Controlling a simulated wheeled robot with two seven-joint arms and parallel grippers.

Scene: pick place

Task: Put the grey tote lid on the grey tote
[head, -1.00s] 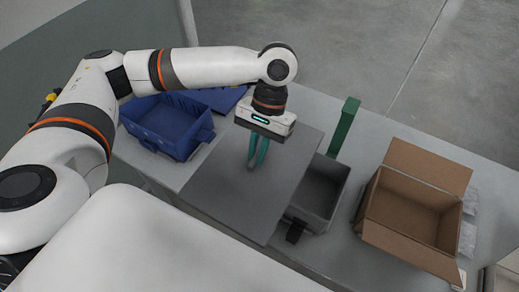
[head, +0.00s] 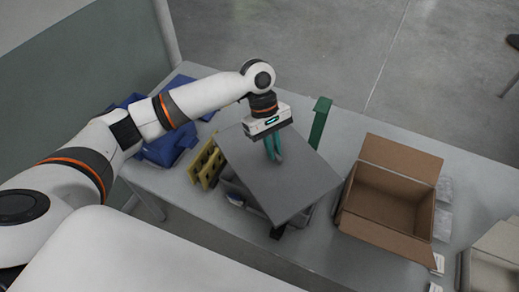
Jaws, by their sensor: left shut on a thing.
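The grey tote lid (head: 270,180) is a flat square panel, held over the grey tote and hiding most of it. My left gripper (head: 274,157) is shut on the lid near its far part, with its green fingers pointing down. The grey tote (head: 233,188) stands on the table under the lid; a part of its left side and its near right end show. I cannot tell whether the lid touches the tote's rim. My right gripper is not in view.
An open cardboard box (head: 388,200) stands to the right. A green upright post (head: 319,124) is behind the lid. A yellow rack (head: 205,164) stands left of the tote, and a blue tote (head: 168,148) lies further left, partly behind my arm.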

